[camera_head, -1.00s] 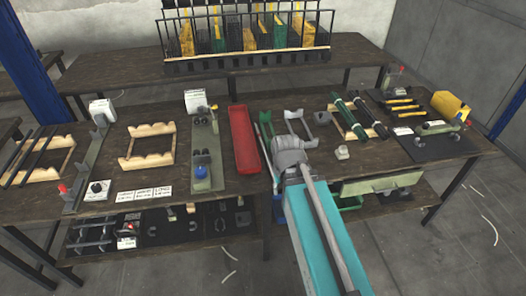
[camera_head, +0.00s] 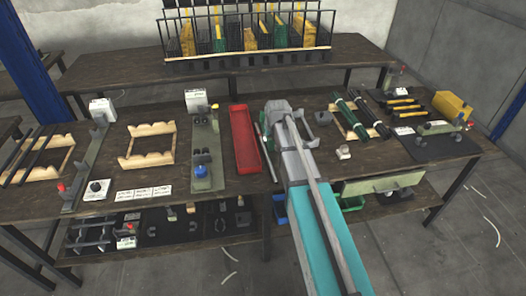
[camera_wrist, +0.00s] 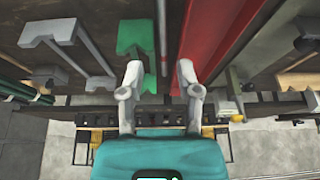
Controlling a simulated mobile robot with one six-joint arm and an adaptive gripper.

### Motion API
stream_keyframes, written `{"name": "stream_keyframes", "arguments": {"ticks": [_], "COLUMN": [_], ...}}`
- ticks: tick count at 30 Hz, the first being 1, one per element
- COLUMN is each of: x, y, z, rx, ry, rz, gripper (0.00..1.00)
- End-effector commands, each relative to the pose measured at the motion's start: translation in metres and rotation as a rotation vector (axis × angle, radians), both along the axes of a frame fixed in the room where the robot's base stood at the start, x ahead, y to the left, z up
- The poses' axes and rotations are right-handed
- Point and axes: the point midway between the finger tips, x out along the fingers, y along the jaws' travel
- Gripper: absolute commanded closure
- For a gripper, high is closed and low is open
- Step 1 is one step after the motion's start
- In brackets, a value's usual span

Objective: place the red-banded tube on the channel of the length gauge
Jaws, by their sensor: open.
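I cannot make out a red band on any tube. Dark tubes (camera_head: 35,152) lie on a wooden rack at the far left, and green and black tubes (camera_head: 352,117) lie on another at the right. A long green-grey fixture (camera_head: 84,172) with a white box and red knob stands at the left; I cannot tell whether it is the length gauge. My gripper (camera_wrist: 159,68) is open and empty in the wrist view, above the bench by a green bracket (camera_wrist: 138,32) and a thin grey rod (camera_wrist: 163,40). In the head view my arm hides its fingers.
A red tray (camera_head: 243,140) lies beside my arm; a green-grey fixture with a blue knob (camera_head: 202,172) stands left of it. An empty wooden rack (camera_head: 148,160) is farther left. A grey bracket (camera_wrist: 60,35) is near my gripper. A wire rack (camera_head: 246,62) stands on the back bench.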

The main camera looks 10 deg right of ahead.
Motion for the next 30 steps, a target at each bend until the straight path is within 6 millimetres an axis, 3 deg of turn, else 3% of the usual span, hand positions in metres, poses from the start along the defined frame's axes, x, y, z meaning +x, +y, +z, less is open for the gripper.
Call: {"name": "stream_keyframes", "arguments": {"ticks": [10, 30], "x": [0.003, 0.023], "y": [-0.001, 0.000], "z": [-0.009, -0.059], "rx": [0.000, 0.000], "ry": [0.001, 0.002], "rz": [-0.001, -0.002], "gripper": [0.56, 0.56]}}
